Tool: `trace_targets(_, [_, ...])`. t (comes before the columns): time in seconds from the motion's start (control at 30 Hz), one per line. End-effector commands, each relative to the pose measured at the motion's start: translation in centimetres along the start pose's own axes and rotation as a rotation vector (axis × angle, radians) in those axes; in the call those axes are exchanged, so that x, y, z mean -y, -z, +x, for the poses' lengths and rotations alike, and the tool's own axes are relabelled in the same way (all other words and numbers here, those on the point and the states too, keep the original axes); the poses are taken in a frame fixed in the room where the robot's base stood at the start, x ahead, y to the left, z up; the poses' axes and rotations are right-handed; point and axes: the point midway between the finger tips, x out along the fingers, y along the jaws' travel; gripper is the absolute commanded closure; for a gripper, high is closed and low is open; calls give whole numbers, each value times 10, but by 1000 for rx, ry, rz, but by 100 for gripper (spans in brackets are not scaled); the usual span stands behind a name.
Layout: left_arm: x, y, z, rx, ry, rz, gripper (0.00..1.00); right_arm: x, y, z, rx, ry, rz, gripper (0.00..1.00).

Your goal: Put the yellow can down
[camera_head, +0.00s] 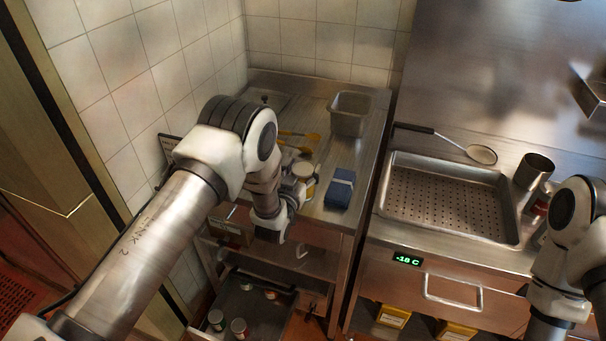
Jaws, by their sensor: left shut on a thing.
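My left arm comes in from the left, and its left gripper (297,187) is at the front of the left steel counter. It is shut on a small can with a pale top (304,170) and a little yellow on its side, taken to be the yellow can. The gripper and wrist hide part of the can. I cannot tell whether the can touches the counter. Only links of my right arm show at the right edge; its gripper is out of the picture.
A blue box (340,188) stands close right of the can. A steel pan (350,113) and yellow-handled utensils (298,137) lie behind. An open drawer (262,318) below holds several cans. A perforated tray (440,200) and skimmer (480,154) are on the right counter.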

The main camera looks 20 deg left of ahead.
Motion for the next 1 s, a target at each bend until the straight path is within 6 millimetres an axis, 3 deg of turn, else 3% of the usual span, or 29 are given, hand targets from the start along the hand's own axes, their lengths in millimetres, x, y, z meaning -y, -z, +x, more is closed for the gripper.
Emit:
trace_targets(0.3, [0,-3,0,-4,0,0,84,0,0,4,-1,0,0,60])
trace_targets(0.33, [0,-3,0,-2,0,0,27,0,0,3,-1,0,0,60])
trace_targets(0.4, [0,-2,0,-2,0,0,9,0,0,2,-1,0,0,60])
trace_targets(0.8, [0,1,-2,-1,0,0,9,0,0,-1,-1,0,0,60])
trace_targets(1.0, [0,-4,-44,2,0,1,9,0,0,15,0,0,0,60])
